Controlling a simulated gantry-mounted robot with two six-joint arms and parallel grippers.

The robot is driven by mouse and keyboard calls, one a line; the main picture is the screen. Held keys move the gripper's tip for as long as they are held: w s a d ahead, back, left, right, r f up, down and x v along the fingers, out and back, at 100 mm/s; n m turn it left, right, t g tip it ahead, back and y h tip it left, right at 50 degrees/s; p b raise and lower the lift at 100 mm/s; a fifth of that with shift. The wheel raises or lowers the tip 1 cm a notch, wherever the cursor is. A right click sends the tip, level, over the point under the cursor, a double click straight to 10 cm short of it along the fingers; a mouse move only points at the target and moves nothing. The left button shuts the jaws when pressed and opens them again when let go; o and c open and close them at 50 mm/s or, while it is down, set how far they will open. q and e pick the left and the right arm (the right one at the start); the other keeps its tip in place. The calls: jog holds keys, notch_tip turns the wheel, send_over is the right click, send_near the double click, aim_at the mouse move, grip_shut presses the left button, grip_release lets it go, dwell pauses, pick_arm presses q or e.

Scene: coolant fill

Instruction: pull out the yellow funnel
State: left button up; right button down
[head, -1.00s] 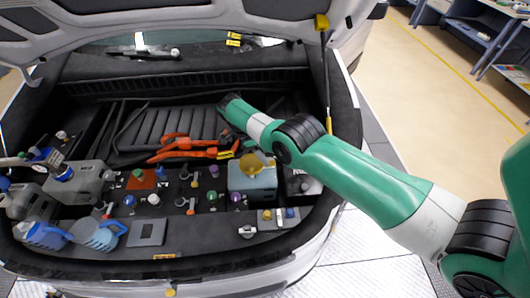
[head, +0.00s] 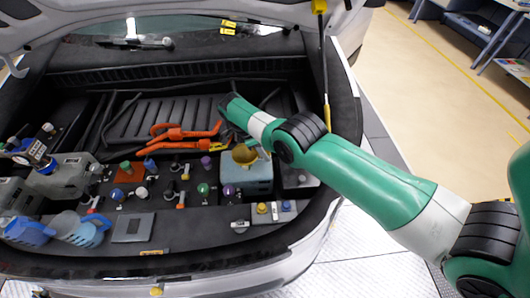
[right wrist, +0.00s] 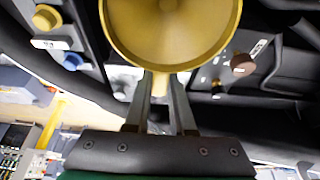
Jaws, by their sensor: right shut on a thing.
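The yellow funnel (head: 245,155) is at the top of the pale blue coolant tank (head: 247,180), right of centre in the open trunk in the head view. Its wide mouth faces up, slightly tilted. In the right wrist view the funnel (right wrist: 170,30) fills the top middle, and the fingers of my right gripper (right wrist: 160,88) are closed on its narrow part below the cone. In the head view these fingers are hard to make out near my forearm. I cannot tell whether the spout is still inside the tank's neck. My left gripper is not in view.
Coloured caps and small fittings crowd the panel left of the tank. Orange cables (head: 180,133) lie behind. The trunk lip (head: 200,262) runs along the front.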

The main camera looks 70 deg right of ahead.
jog(key=c, duration=1.4)
grip_release()
grip_shut()
jog(key=shift+r+p, duration=0.35)
jog(key=shift+p, duration=0.05)
jog(key=shift+r+p, duration=2.4)
